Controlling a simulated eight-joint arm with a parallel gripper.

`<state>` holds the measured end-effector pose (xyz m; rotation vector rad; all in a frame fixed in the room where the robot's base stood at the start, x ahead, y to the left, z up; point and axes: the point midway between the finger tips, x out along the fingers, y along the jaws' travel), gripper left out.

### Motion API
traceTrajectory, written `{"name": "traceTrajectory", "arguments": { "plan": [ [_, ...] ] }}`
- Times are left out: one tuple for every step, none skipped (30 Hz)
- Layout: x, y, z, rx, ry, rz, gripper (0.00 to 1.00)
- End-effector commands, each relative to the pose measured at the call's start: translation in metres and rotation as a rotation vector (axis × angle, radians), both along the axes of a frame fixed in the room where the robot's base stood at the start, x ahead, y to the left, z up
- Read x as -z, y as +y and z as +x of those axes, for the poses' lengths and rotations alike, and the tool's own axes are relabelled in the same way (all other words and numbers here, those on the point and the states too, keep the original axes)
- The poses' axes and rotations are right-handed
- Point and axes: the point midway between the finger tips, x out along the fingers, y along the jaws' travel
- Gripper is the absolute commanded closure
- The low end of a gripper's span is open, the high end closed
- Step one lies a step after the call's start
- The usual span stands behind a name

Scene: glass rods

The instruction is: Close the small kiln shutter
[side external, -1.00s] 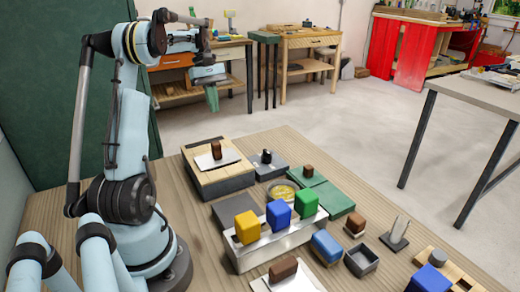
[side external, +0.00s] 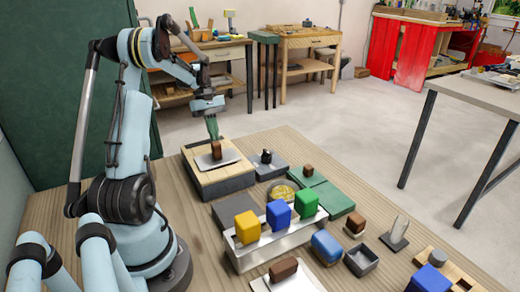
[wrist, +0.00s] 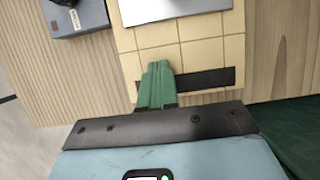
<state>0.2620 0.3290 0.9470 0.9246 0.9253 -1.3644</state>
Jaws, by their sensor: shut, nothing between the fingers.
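The small kiln (side external: 205,172) is a tan tiled block on a grey base at the back left of the table. Its shutter (side external: 228,158) is a pale metal plate with a brown knob (side external: 216,149), lying on the tiled top. The plate shows at the top of the wrist view (wrist: 170,8). A dark slot (wrist: 205,80) lies uncovered in the tiles, apart from the plate. My gripper (side external: 214,136) has green fingers, shut and empty, just above the kiln's far side behind the knob. In the wrist view, the fingers (wrist: 158,68) overlap the slot; contact is unclear.
A grey block with a black knob (side external: 266,158) stands right of the kiln. A metal rack (side external: 275,240) carries yellow, blue and green blocks. Green plates (side external: 330,196), a small grey box (side external: 361,260) and other small items fill the right side.

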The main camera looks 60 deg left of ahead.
Motion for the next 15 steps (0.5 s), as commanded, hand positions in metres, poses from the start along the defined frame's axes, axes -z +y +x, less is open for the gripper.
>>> {"name": "traceTrajectory", "arguments": {
  "plan": [
    [-0.002,-0.010,0.000,0.004,-0.001,-0.001,1.00],
    [-0.002,-0.014,0.000,0.004,-0.001,-0.001,1.00],
    [-0.002,-0.019,0.000,0.003,0.000,-0.001,1.00],
    [-0.002,-0.023,0.000,0.003,0.000,-0.001,1.00],
    [-0.002,-0.026,0.000,0.003,0.000,-0.001,1.00],
    [-0.002,-0.029,0.000,0.002,0.000,-0.001,1.00],
    [-0.002,-0.031,0.000,0.002,0.000,-0.001,1.00],
    [-0.002,-0.033,0.000,0.002,0.000,-0.001,1.00],
    [-0.002,-0.035,0.000,0.002,0.000,-0.001,1.00],
    [-0.002,-0.036,0.000,0.002,0.000,-0.001,1.00],
    [-0.002,-0.037,0.000,0.002,0.000,-0.001,1.00],
    [-0.002,-0.038,0.000,0.001,0.001,-0.001,1.00],
    [-0.002,-0.038,0.000,0.001,0.001,-0.001,1.00],
    [-0.002,-0.038,0.000,0.001,0.001,-0.001,1.00],
    [-0.002,-0.038,0.000,0.001,0.001,-0.001,1.00]
  ]
}}
